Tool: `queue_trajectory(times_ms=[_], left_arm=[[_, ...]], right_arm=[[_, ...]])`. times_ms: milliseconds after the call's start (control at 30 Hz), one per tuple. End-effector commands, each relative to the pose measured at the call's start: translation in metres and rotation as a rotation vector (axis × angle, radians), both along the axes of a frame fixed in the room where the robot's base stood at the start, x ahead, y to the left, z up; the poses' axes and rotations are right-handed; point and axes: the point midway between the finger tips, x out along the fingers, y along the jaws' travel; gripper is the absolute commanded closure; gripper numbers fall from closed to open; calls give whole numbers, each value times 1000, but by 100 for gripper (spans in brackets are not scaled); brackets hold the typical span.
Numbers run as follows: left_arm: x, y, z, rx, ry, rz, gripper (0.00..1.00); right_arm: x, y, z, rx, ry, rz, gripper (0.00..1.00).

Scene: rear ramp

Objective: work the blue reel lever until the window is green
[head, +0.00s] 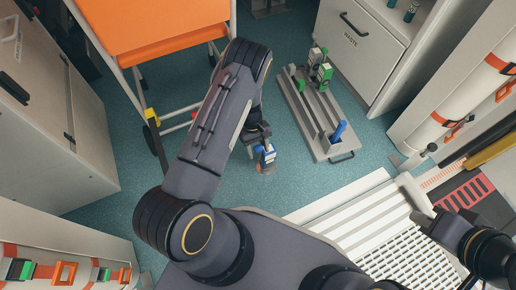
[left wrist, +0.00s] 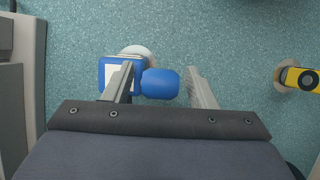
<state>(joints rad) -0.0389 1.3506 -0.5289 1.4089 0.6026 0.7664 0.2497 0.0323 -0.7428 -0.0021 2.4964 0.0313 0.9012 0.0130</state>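A small blue and white device, likely the reel (head: 268,156), stands on the floor at my left gripper (head: 260,143). In the left wrist view its blue housing (left wrist: 106,76) has a white panel, and a rounded blue lever (left wrist: 160,83) sits beside it. My left gripper's fingers (left wrist: 160,76) are open on either side of the lever. The left finger overlaps the housing's edge; a gap shows at the right finger. I see no clear green window. My right gripper (head: 428,216) is above the white ramp; its finger opening is unclear.
A grey plate (head: 318,115) with green and blue handled parts lies to the right. An orange-topped trolley (head: 155,30) stands at the back left. A waste cabinet (head: 355,45) is behind. A yellow and black part (left wrist: 302,78) shows at right. Teal floor between is clear.

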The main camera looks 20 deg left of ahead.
Motion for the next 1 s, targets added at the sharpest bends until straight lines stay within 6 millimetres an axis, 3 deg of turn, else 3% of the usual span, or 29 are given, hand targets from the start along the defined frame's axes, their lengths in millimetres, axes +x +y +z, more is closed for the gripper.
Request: queue_trajectory(times_ms=[300, 700, 1000], left_arm=[[0, -2, 3, -4, 3, -2, 48], [17, 17, 60, -4, 0, 1, 48], [20, 22, 72, -4, 3, -1, 48]], right_arm=[[0, 0, 2, 0, 0, 0, 100], [0, 0, 25, 0, 0, 0, 100], [1, 1, 28, 0, 0, 0, 100]])
